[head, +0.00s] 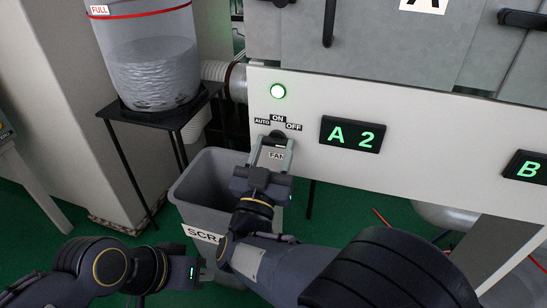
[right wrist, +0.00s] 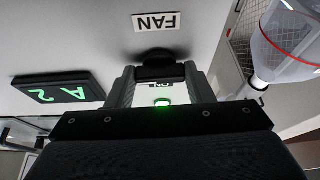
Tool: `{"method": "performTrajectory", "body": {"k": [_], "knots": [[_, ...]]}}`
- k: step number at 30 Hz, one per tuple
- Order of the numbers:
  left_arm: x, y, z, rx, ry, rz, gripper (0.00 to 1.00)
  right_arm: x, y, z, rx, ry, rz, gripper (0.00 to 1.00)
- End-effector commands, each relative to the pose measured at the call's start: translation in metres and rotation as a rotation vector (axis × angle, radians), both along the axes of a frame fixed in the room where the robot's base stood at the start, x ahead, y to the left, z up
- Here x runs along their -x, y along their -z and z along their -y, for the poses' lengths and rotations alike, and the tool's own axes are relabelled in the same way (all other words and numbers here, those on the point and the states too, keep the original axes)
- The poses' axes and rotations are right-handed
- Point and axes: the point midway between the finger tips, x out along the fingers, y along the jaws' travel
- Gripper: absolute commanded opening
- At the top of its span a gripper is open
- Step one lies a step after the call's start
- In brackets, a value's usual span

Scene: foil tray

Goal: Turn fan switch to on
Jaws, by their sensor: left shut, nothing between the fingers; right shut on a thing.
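The fan switch (right wrist: 158,72) is a dark knob on the light panel, with the FAN label (right wrist: 155,21) upside down above it in the right wrist view. My right gripper (right wrist: 160,80) is shut on the knob, one finger on each side. In the head view my right gripper (head: 270,148) covers most of the knob, so its pointer direction is hard to tell. The AUTO, ON and OFF labels (head: 278,119) arch above it. The round lamp (head: 278,91) above them glows green. My left gripper (head: 207,272) is shut and empty, low at the left, apart from the panel.
A grey SCRAP bin (head: 190,185) stands below the switch. A clear FULL container (head: 150,65) sits on a black stand at the left. The lit A2 sign (head: 352,134) and B sign (head: 525,167) are on the panel to the right.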

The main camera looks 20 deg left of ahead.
Motion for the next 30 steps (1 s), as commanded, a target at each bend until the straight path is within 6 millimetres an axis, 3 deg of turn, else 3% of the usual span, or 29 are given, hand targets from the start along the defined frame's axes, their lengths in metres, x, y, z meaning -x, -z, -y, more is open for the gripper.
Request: {"method": "performTrajectory", "body": {"k": [17, 18, 22, 30], "knots": [[-0.0001, 0.0049, 0.0, 0.0, 0.0, 0.0, 0.0, 0.0004, 0.0015, -0.0005, -0.035, 0.0, -0.003, 0.24], [0.0, 0.005, 0.0, 0.0, 0.0, 0.0, 0.0, 0.0004, 0.0015, -0.0005, -0.033, -0.001, -0.003, 0.51], [0.0, 0.005, 0.0, 0.0, 0.0, 0.0, 0.0, 0.0003, 0.0011, -0.0005, -0.035, 0.0, -0.002, 0.68], [0.0, 0.0047, 0.0, 0.0, 0.0, 0.0, 0.0, 0.0005, 0.0007, -0.0004, -0.035, 0.0, -0.001, 0.69]]}}
